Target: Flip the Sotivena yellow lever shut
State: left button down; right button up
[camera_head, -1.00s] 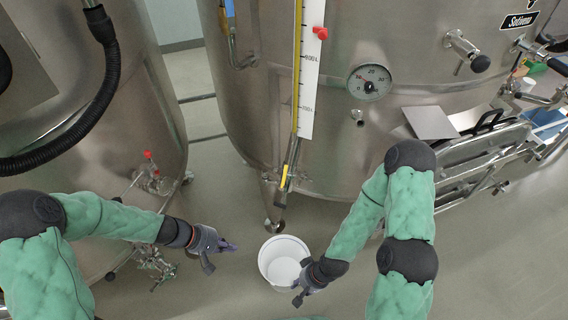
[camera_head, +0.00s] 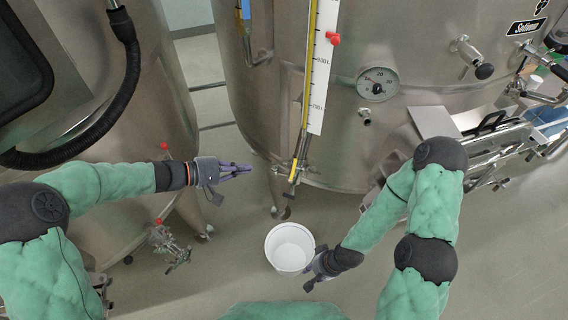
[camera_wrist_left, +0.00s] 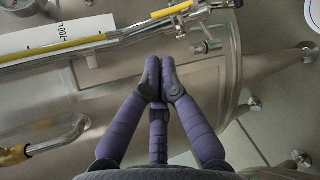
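The Sotivena vat (camera_head: 440,60) is the large steel vat with the dark name label (camera_head: 526,26) at upper right. Its yellow lever (camera_head: 294,171) sits at the foot of the level gauge, roughly in line with the gauge tube. The lever also shows at the top of the left wrist view (camera_wrist_left: 172,9). My left gripper (camera_head: 249,169) is left of the lever, apart from it, pointing toward it. In the left wrist view its fingertips (camera_wrist_left: 160,62) are together with nothing between them. My right gripper (camera_head: 311,284) is low beside the white bucket; its fingers are too small to read.
The white bucket (camera_head: 290,247) stands on the floor below the gauge. Another steel vat (camera_head: 110,110) with a black hose stands at left. A dial gauge (camera_head: 377,84) and a small valve (camera_head: 365,115) project right of the level scale (camera_head: 321,70). Steel frames (camera_head: 490,150) stand at right.

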aim_at(293, 168)
pick_arm(q)
jog(key=b+x, duration=0.2)
jog(key=x, duration=1.2)
